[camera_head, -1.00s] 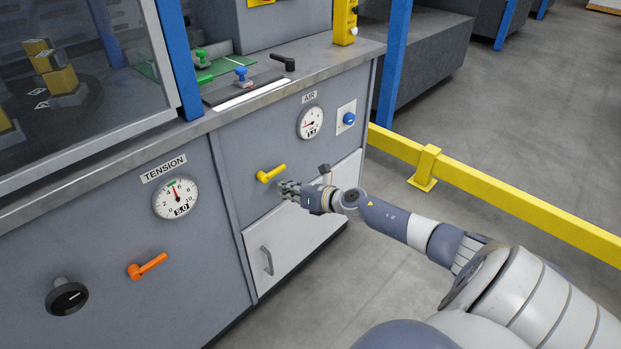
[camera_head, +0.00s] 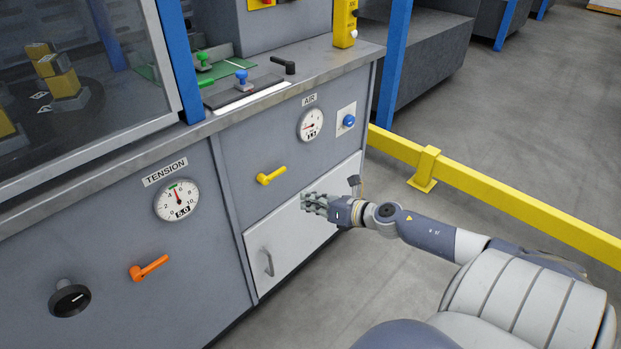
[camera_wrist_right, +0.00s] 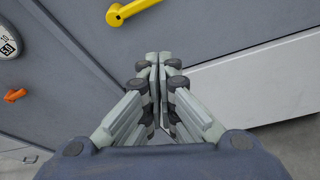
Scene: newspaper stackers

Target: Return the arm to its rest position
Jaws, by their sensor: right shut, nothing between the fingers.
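My right gripper (camera_head: 314,204) is in front of the white cabinet door (camera_head: 290,242), below and to the right of the yellow lever handle (camera_head: 271,176). Its fingers are shut with nothing between them, as the right wrist view (camera_wrist_right: 158,62) shows. The yellow handle also shows at the top of the right wrist view (camera_wrist_right: 132,10), apart from the fingertips. My right arm reaches in from the lower right of the head view. My left gripper is not in view.
The machine front carries an air gauge (camera_head: 310,124), a blue button (camera_head: 348,120), a tension gauge (camera_head: 177,200), an orange lever (camera_head: 148,267) and a black knob (camera_head: 69,299). A yellow rail (camera_head: 490,192) runs behind my right arm. Floor (camera_head: 370,290) is clear beside the cabinet.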

